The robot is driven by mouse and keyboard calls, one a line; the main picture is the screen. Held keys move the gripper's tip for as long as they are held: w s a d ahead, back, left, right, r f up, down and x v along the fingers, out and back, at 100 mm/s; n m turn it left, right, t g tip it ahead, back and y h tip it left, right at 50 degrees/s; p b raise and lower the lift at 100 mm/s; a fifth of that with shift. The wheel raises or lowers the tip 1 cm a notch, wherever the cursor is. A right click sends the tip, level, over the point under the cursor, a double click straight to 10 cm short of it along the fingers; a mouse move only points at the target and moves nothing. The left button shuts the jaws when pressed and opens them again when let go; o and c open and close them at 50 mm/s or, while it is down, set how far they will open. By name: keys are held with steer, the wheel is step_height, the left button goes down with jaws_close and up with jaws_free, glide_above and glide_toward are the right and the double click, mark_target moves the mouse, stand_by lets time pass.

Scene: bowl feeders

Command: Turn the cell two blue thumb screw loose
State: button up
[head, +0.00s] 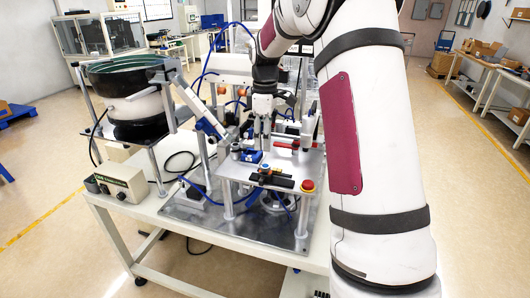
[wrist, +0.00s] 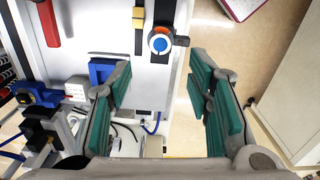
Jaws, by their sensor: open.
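A small round blue knob with a white and orange face, which looks like the thumb screw (wrist: 160,43), sits on a dark bracket at the plate's edge. In the head view the knob (head: 265,168) is at the front of the raised metal plate (head: 235,171). I cannot read a cell number. My gripper (wrist: 161,63) is open and empty, its green-padded fingers on either side of the knob's line in the wrist view, with the knob just beyond the tips. In the head view my gripper (head: 262,145) points down over the plate, behind the knob.
A blue block (wrist: 102,70) lies on the plate beside the left finger. A red emergency button (head: 308,185) is at the plate's front right corner. A bowl feeder (head: 125,78) stands left and a control box (head: 122,181) at the table's front left. Open floor lies beyond the table.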

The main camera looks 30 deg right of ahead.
steer(key=shift+r, duration=1.7)
steer(key=s+a+r+m+t, duration=0.2)
steer(key=s+a+r+m, duration=0.2)
steer(key=s+a+r, duration=0.75)
steer(key=s+a+f+m+t, duration=0.1)
steer(key=s+a, duration=0.3)
steer(key=s, duration=0.4)
steer(key=s+a+f+m+t, duration=0.2)
steer(key=s+a, duration=0.3)
steer(key=s, duration=0.4)
steer(key=shift+s+f+m+t, duration=0.3)
steer(key=shift+f+m, duration=0.2)
steer(key=shift+m, duration=0.3)
steer(key=shift+d, duration=0.15)
